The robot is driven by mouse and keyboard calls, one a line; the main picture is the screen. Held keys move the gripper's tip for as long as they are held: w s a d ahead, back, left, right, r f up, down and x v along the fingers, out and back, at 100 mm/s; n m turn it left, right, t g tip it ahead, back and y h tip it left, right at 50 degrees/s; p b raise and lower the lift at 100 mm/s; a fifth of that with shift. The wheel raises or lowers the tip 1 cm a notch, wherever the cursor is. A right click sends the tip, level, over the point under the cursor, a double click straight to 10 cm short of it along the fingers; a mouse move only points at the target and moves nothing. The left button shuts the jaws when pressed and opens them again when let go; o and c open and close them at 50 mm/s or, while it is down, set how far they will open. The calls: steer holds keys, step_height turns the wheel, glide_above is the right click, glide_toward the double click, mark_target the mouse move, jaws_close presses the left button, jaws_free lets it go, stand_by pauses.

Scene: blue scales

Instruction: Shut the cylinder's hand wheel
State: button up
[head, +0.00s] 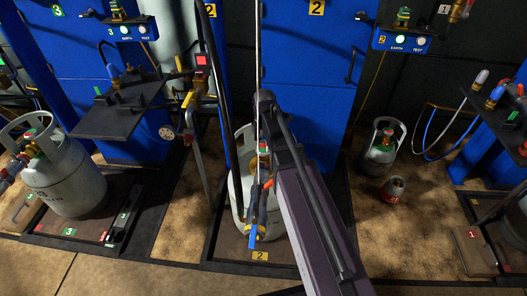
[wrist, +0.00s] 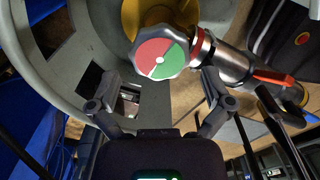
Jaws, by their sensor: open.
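The hand wheel (wrist: 161,58) is a knob with a red and green top and a grey lobed rim, seen close up in the wrist view. My gripper (wrist: 160,82) is open, with one finger to the left of the wheel and one to the right. The wheel is a little beyond the fingertips in the picture, and I see no clear contact. The grey cylinder (wrist: 60,62) curves around it. In the head view the cylinder (head: 238,190) stands on scale 2, and my arm hides much of it, including most of the wheel.
A hose coupling with a red lever (wrist: 272,78) leaves the valve to the right. Hoses hang in front of the cylinder. Another grey cylinder (head: 65,185) stands on scale 3 at left. Small cylinders (head: 380,155) stand on the floor at right.

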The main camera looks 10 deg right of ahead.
steer(key=shift+f+b, duration=0.85)
steer(key=shift+f, duration=0.3)
steer(key=c, duration=0.8)
